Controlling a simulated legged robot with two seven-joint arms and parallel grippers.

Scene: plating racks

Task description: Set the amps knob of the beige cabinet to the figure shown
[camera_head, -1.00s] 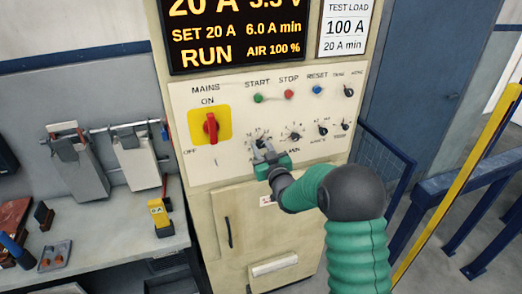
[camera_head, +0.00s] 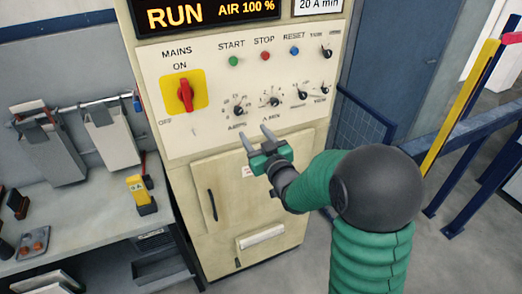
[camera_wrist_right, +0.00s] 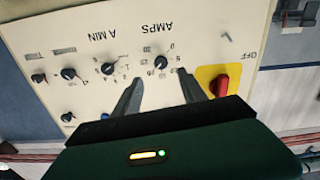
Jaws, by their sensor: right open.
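The beige cabinet (camera_head: 219,188) stands upright with a cream control panel. The black amps knob (camera_head: 239,111) sits low on the panel, right of the red mains switch (camera_head: 185,94). It also shows in the right wrist view (camera_wrist_right: 160,62), upside down, with figures around it; its exact setting is too small to read. My right gripper (camera_head: 255,134) is open and empty, below and in front of the amps knob, apart from it. In the right wrist view its fingers (camera_wrist_right: 160,78) point towards the knob, one to each side. My left gripper is not in view.
The A MIN knob (camera_head: 274,101) and smaller knobs lie right of the amps knob. The display (camera_head: 205,12) reads RUN and AIR 100 %; its upper lines are cut off. The card (camera_head: 318,6) shows only 20 A min. A bench (camera_head: 85,232) is left, blue rails (camera_head: 465,135) right.

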